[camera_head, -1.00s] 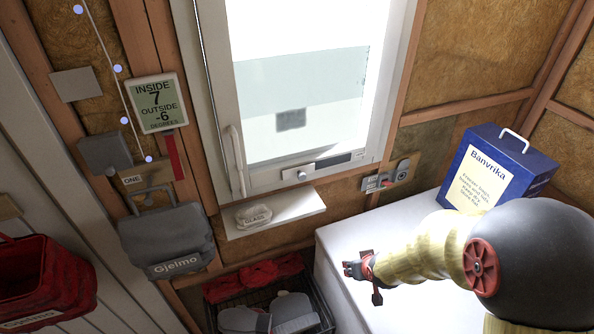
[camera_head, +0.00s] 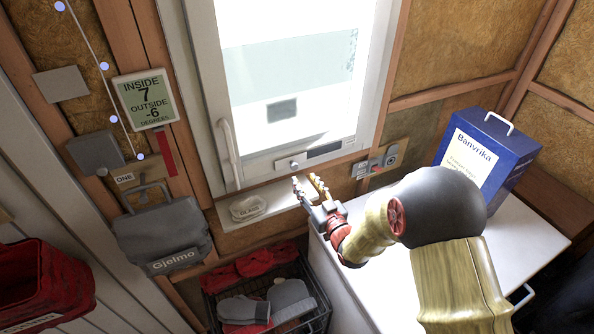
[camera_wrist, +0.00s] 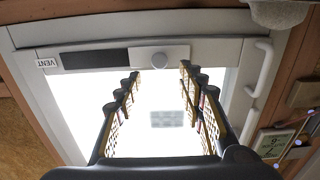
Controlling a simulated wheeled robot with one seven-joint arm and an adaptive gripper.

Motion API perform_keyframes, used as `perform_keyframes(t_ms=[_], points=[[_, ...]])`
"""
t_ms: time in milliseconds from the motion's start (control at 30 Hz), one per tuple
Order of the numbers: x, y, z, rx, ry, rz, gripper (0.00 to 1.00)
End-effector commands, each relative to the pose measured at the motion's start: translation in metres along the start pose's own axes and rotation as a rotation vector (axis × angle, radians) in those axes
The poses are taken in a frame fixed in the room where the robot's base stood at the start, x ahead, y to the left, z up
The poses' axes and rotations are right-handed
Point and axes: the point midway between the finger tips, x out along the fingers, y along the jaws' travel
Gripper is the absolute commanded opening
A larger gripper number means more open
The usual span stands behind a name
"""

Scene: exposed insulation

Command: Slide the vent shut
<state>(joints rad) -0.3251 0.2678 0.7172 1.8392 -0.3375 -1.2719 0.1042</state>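The vent is a strip in the bottom rail of the white window frame. It has a pale sliding plate with a round knob (camera_head: 293,165) at its left and a dark slot (camera_head: 323,151) uncovered to the right. In the wrist view the strip appears upside down, with the knob (camera_wrist: 158,60), the dark slot (camera_wrist: 97,59) and a "VENT" label (camera_wrist: 47,63) at the left end. My gripper (camera_head: 308,184) is open and empty, just below the vent in the picture. In the wrist view the knob shows between the fingertips (camera_wrist: 160,78), apparently beyond them and not gripped.
A white window handle (camera_head: 230,150) stands left of the vent. A white cabinet (camera_head: 390,290) and a blue Banvrika box (camera_head: 488,160) are right.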

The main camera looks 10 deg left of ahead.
Motion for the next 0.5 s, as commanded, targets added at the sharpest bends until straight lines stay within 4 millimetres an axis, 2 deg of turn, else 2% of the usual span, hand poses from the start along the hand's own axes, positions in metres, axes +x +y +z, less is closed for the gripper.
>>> perform_keyframes(t_ms=[300,500], points=[[0.049,-0.001,0.0,-0.001,-0.001,-0.001,0.39],[0.065,0.0,0.0,-0.001,-0.001,0.001,0.39]])
